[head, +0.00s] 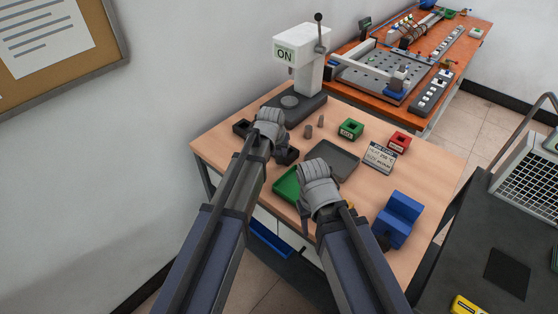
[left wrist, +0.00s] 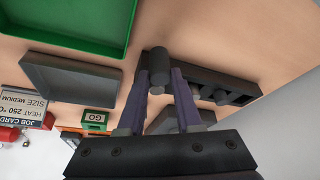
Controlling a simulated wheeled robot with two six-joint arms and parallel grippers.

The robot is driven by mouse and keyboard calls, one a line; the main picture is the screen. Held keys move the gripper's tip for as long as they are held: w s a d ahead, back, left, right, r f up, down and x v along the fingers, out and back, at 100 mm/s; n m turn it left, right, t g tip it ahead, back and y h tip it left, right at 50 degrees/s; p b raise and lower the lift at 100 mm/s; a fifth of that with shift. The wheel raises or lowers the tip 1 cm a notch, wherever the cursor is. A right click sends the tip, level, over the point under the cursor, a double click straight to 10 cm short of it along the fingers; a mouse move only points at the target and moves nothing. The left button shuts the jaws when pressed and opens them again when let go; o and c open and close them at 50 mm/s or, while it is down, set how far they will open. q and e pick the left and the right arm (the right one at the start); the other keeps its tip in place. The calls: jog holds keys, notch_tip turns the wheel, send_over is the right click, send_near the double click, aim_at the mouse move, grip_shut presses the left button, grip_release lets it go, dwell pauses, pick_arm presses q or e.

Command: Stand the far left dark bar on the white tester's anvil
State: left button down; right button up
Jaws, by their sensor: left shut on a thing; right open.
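My left gripper (head: 278,143) is over the dark rack (head: 241,128) on the wooden table. In the left wrist view its fingers (left wrist: 160,74) are shut on a dark grey cylindrical bar (left wrist: 159,62). The rack also shows there (left wrist: 237,97), beside and behind the bar; I cannot tell whether the bar is clear of it. In the head view the arm hides the bar. The white tester (head: 307,68) stands at the back of the table, with its round anvil (head: 290,101) empty on the dark base. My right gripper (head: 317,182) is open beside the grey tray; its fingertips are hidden.
The wall (head: 150,140) is close on the left.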

aim_at(279, 156)
pick_arm(q)
jog(key=shift+f+b, duration=1.1)
jog(key=shift+f, duration=0.4)
jog(key=shift+f, duration=0.1)
jog(key=shift+f+b, duration=0.15)
jog(key=shift+b, duration=0.15)
jog(key=c, duration=0.6)
grip_release()
jog(key=shift+r, duration=0.2)
jog(key=p+v, duration=1.1)
jog(key=v, duration=0.1)
jog(key=shift+r+p, duration=0.15)
jog(key=shift+p, duration=0.2)
